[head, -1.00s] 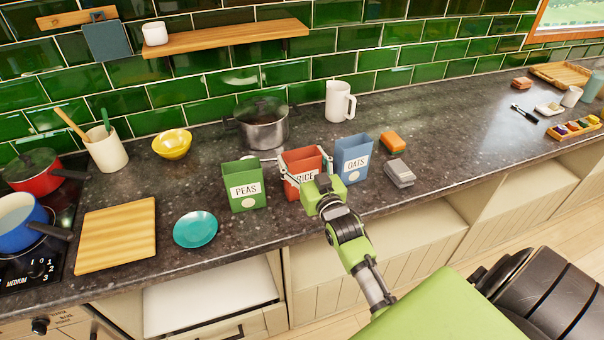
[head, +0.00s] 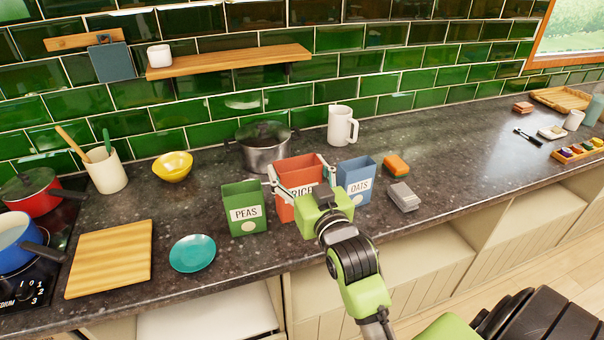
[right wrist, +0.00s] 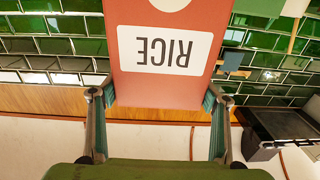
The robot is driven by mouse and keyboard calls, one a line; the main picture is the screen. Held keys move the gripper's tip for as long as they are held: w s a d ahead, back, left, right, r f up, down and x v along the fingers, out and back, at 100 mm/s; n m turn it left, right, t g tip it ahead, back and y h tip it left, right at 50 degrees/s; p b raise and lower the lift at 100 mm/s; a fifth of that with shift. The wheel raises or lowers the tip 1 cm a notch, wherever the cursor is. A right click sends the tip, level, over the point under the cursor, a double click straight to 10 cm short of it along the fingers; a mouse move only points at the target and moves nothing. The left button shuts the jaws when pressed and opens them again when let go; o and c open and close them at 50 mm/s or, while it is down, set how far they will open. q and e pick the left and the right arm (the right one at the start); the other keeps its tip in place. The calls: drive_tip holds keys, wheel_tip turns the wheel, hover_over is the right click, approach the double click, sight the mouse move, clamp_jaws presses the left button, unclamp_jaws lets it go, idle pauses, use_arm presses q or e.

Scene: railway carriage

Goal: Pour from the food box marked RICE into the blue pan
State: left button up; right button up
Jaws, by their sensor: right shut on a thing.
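The red food box marked RICE (head: 299,172) is upright between the green PEAS box and the blue OATS box, and looks slightly raised off the counter. My right gripper (head: 300,183) is shut on its sides. In the right wrist view the RICE box (right wrist: 163,45) shows its label upside down between the two fingers (right wrist: 160,100). The blue pan (head: 14,240) stands on the hob at the far left, partly cut off by the picture edge, with its dark handle pointing right. My left gripper is not in view.
The PEAS box (head: 244,208) and OATS box (head: 356,180) flank the RICE box closely. A lidded steel pot (head: 264,150) stands behind. A teal plate (head: 192,253), wooden board (head: 110,258), yellow bowl (head: 173,167) and red pan (head: 32,194) lie towards the blue pan.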

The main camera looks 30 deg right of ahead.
sight(290, 159)
drive_tip(key=s+a+r+p, duration=0.4)
drive_tip(key=r+p, duration=0.2)
drive_tip(key=r, duration=0.3)
drive_tip(key=w+d+f, duration=0.1)
drive_tip(key=w+f, duration=0.1)
drive_tip(key=w+d+f, duration=0.1)
drive_tip(key=w+f, duration=0.1)
drive_tip(key=w+d+f+p, duration=0.1)
drive_tip(key=w+f, duration=0.1)
drive_tip(key=shift+w+d+f, duration=0.1)
drive_tip(key=shift+d+f, duration=0.05)
drive_tip(key=shift+f, duration=0.05)
drive_tip(key=w+d+f+p, duration=0.1)
drive_tip(key=w+d+f, duration=0.3)
drive_tip(key=d+f, duration=0.2)
drive_tip(key=shift+d, duration=0.3)
